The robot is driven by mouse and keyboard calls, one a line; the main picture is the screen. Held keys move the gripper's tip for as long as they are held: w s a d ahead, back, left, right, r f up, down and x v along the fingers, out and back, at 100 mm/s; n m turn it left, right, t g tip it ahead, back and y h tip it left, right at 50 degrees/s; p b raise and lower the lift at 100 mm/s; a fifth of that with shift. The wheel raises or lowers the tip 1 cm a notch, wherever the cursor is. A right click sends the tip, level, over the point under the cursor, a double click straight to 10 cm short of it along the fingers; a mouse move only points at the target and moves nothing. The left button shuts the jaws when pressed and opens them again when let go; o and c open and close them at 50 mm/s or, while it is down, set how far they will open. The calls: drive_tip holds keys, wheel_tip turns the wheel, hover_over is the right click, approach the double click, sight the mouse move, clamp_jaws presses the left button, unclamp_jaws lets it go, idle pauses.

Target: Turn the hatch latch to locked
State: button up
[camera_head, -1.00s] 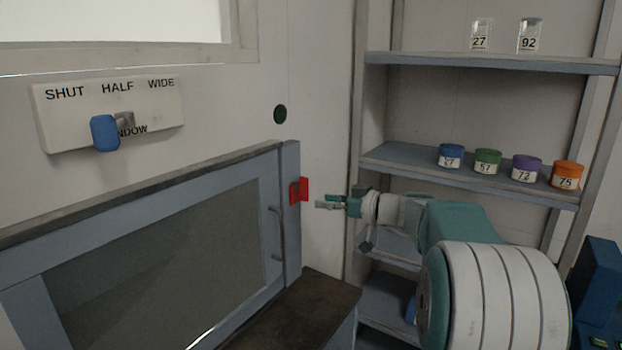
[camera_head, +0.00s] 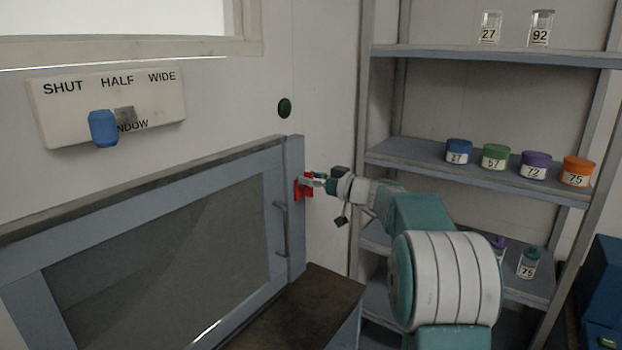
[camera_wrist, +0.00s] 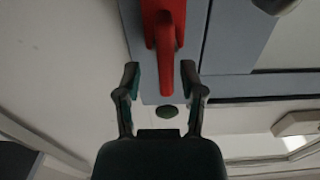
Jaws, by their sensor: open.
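The red hatch latch (camera_head: 299,189) is on the right edge of the blue-grey hatch frame (camera_head: 292,230). In the wrist view the red latch (camera_wrist: 168,45) reaches down from the top, its lower end between the fingertips. My gripper (camera_head: 312,182) is at the latch in the head view. In the wrist view my gripper (camera_wrist: 160,80) is open, with one finger on each side of the latch's end and a gap on both sides. The gripper partly hides the latch in the head view.
A hatch handle (camera_head: 281,229) is left of the latch. A green round button (camera_head: 284,108) is on the wall above. A window lever (camera_head: 103,128) is at upper left. Shelves at right hold jars, such as a blue one (camera_head: 458,151). A dark worktop (camera_head: 300,310) lies below.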

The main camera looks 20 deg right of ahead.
drive_tip(key=shift+a, duration=0.45)
clamp_jaws()
drive_tip(key=shift+d, duration=0.15)
